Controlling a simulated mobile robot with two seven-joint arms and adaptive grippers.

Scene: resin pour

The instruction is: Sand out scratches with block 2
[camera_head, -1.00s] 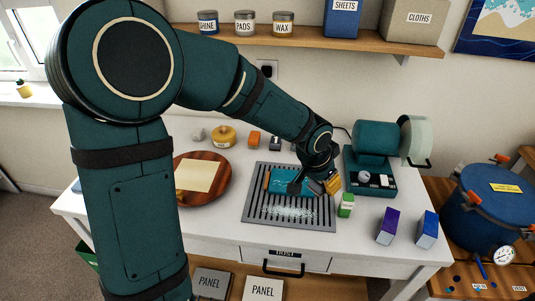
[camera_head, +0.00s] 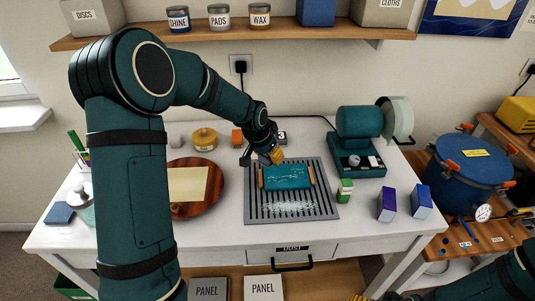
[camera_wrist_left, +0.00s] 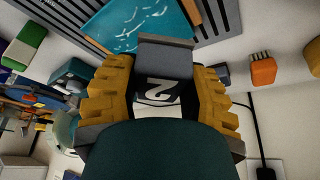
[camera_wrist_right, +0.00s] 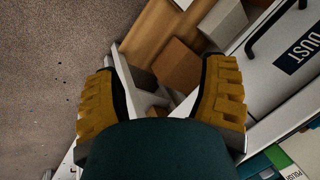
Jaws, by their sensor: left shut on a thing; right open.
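A blue panel (camera_head: 287,177) with white scratch-like marks lies on the slotted grey grille (camera_head: 250,208); it also shows in the left wrist view (camera_wrist_left: 140,27). My left gripper (camera_head: 274,157) is at the panel's back left edge. In the left wrist view, it (camera_wrist_left: 160,85) is shut on a dark grey block marked 2 (camera_wrist_left: 163,62). I cannot tell whether the block touches the panel. A block marked 3 (camera_head: 282,137) stands behind on the table. My right gripper (camera_wrist_right: 165,75) is open and empty, low in front of the table.
A round wooden board (camera_head: 213,200) with a tan sheet is left of the grille. White dust lies on the grille's front.

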